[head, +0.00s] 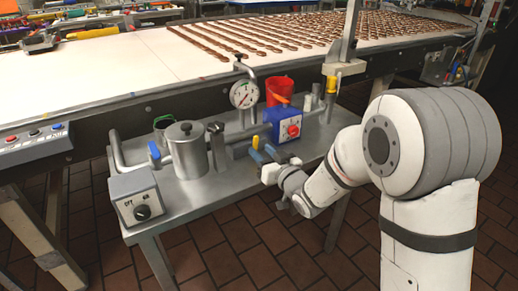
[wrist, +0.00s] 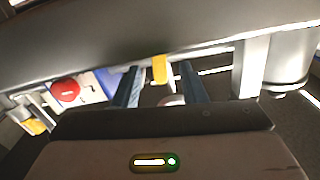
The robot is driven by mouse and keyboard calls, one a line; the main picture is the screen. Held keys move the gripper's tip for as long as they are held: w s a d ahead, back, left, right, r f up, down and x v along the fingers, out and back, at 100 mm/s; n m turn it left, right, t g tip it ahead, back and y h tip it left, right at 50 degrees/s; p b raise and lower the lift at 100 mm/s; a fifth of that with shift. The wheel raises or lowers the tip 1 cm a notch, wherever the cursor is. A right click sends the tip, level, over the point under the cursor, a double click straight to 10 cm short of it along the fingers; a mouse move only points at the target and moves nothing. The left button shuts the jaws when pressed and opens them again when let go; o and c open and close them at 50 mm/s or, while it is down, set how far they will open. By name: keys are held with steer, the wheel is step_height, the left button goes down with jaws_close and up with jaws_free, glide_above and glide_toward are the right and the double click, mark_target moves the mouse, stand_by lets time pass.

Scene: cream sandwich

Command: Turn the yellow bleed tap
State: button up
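A small yellow tap (head: 255,142) sits at the front of the pipework on the steel bench, left of the blue box. In the wrist view the yellow tap (wrist: 160,70) hangs below a large grey pipe, between my two blue fingers. My gripper (head: 263,153) is open, with a visible gap on each side of the tap. In the wrist view my gripper (wrist: 160,82) points towards the tap. I cannot tell how deep the tap lies between the fingers. The fingers partly hide its base in the head view.
Another yellow-topped valve (head: 332,83) is further right. A steel pot (head: 187,150), a pressure gauge (head: 244,94) and a grey switch box (head: 137,198) crowd the bench. The floor in front is clear.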

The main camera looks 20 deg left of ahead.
steer(key=v, duration=0.5)
steer(key=s+d+r+m+h+p, duration=0.1)
steer(key=d+r+m+h+p, duration=0.2)
steer(key=d, duration=0.4)
steer(key=d+r+g+h+p, duration=0.1)
steer(key=d+r+h+p, duration=0.3)
steer(key=d, duration=0.3)
steer(key=s+d+r+m+h+p, duration=0.1)
steer(key=d+r+m+h+p, duration=0.2)
steer(key=d, duration=0.4)
steer(key=s+d+r+g+h+p, duration=0.1)
steer(key=s+d+r+g+p, duration=0.1)
steer(key=s, duration=0.4)
steer(key=s+d+r+m+g+h+p, duration=0.1)
steer(key=s+d+r+g+p, duration=0.2)
steer(key=s, duration=0.4)
steer(key=s+d+r+m+g+h+p, duration=0.1)
steer(key=s+d+r+g+p, duration=0.1)
steer(key=s, duration=0.5)
steer(key=d+g, duration=0.1)
steer(key=d, duration=0.1)
steer(key=shift+s+d+r+h+p, duration=0.2)
steer(key=shift+d+r+h+p, duration=0.1)
steer(key=shift+r+h+p, duration=0.1)
